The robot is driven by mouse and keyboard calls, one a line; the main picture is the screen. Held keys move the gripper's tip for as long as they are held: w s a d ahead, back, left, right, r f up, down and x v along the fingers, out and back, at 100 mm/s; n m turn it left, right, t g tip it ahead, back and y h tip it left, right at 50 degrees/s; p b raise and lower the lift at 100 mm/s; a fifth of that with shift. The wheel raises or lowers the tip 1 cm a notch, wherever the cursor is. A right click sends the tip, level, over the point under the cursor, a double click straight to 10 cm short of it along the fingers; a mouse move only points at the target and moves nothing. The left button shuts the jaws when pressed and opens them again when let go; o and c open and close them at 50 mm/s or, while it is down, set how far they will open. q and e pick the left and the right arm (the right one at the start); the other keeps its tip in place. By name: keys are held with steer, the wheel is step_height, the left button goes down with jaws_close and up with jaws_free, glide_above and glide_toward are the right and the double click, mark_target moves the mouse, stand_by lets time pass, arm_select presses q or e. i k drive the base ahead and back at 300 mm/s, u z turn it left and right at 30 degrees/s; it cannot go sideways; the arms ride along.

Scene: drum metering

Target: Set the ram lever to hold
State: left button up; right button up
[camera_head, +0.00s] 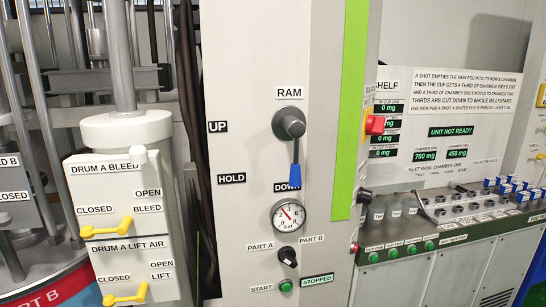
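The ram lever (295,174) is on the tall grey panel below the RAM label (289,93). It has a round dark grey hub (289,123) and a short arm with a blue grip that points almost straight down. The grip's tip is at the DOWN label (284,187), which it partly covers. The HOLD label (232,178) and the UP label (217,127) are to the left of the lever. Neither of my grippers is in view.
A pressure gauge (288,214), a PART A/B knob (287,254) and a green start button (286,285) are below the lever. A red button (375,124) juts out at the right. Yellow-handled drum valves (107,228) are at the left. Pods and cups line the right bench.

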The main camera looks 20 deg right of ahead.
mark_target(295, 127)
steer(key=z, duration=0.65)
